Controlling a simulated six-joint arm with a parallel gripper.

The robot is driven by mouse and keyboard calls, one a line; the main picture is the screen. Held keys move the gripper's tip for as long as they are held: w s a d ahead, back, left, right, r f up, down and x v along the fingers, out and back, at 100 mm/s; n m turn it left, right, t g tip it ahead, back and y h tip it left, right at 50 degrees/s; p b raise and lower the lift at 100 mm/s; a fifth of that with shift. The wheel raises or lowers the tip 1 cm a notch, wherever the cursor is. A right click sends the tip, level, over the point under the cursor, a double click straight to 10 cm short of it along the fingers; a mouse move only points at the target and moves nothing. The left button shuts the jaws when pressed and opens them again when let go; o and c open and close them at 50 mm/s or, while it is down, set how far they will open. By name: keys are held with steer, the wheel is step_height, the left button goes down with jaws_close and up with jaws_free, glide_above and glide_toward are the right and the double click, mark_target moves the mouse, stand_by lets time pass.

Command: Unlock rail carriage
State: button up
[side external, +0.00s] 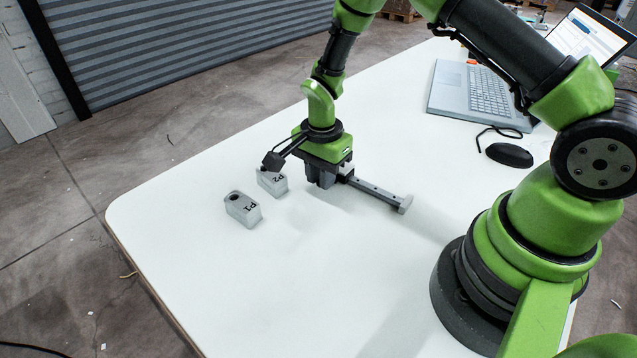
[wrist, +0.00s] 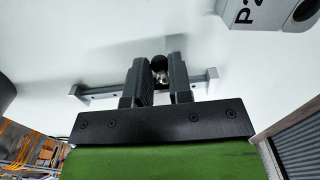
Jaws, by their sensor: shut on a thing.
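The rail (side external: 379,191) is a grey bar with raised end stops lying on the white table; it also runs across the wrist view (wrist: 100,91). My gripper (side external: 322,180) points down over the rail's far part. In the wrist view my gripper (wrist: 159,85) has its two dark fingers on either side of a small part with a round black knob (wrist: 159,63) and a shiny metal piece below it. The fingers are shut on this part. The carriage body is mostly hidden by the fingers, so I cannot tell whether it is locked.
Two grey-white blocks, P1 (side external: 243,209) and P2 (side external: 272,182), stand left of my gripper. A laptop (side external: 480,92) and a black mouse (side external: 509,155) with its cable lie at the back right. The front of the table (side external: 290,280) is clear.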

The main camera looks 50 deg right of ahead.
steer(key=shift+d+r, duration=0.2)
steer(key=shift+r, duration=0.25)
steer(key=shift+d+r, duration=0.2)
steer(key=shift+r, duration=0.25)
stand_by(0.7)
steer(key=shift+r, duration=0.15)
jaws_close()
steer(key=shift+w+d+r, duration=0.1)
steer(key=shift+d+r, duration=0.2)
steer(key=shift+r, duration=0.45)
steer(key=shift+d+r, duration=0.3)
steer(key=shift+r, duration=0.5)
steer(key=shift+w+d+r, duration=0.1)
steer(key=shift+d+r, duration=0.2)
steer(key=shift+r, duration=0.45)
stand_by(1.6)
steer(key=shift+c, duration=0.6)
jaws_free()
steer(key=o, duration=0.6)
steer(key=shift+s, duration=0.1)
steer(key=shift+r, duration=3)
